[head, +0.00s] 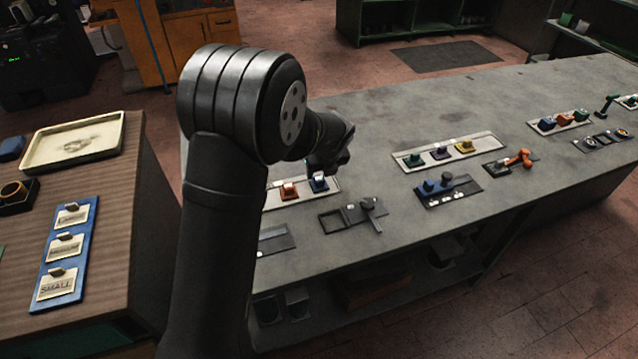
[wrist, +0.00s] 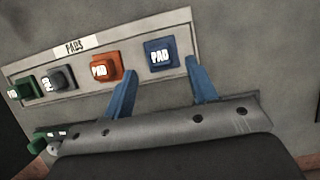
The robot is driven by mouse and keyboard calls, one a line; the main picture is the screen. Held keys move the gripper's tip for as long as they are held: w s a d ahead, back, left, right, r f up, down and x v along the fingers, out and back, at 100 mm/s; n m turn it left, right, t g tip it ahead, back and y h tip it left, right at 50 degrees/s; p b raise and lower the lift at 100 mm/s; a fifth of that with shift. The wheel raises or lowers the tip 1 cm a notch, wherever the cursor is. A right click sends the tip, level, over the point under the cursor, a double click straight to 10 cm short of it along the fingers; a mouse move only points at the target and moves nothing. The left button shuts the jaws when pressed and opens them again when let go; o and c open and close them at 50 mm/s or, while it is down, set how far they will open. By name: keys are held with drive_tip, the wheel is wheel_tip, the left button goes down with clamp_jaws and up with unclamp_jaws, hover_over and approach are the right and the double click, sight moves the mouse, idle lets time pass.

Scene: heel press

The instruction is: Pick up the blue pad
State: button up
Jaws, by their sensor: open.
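The blue pad (wrist: 161,54) is a square block marked "PAD" at the right end of a pale tray (wrist: 186,17) labelled "PADS" in the wrist view. In the head view the blue pad (head: 318,184) sits on the grey bench below my gripper. My gripper (wrist: 160,68) is open, its two blue fingers pointing toward the blue pad, one to each side in the picture. Nothing is between the fingers. Whether they touch the pad cannot be told. In the head view my gripper's fingers are hard to make out.
An orange pad (wrist: 106,67) sits just left of the blue one, near the left finger. A grey pad (wrist: 60,78) and a green pad (wrist: 24,87) are farther left. In the head view a dark fixture with a lever (head: 352,215) stands nearby; bare bench lies behind the tray.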

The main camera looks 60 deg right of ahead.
sight(319, 178)
drive_tip(key=shift+x, duration=2.3)
drive_tip(key=c, duration=1.1)
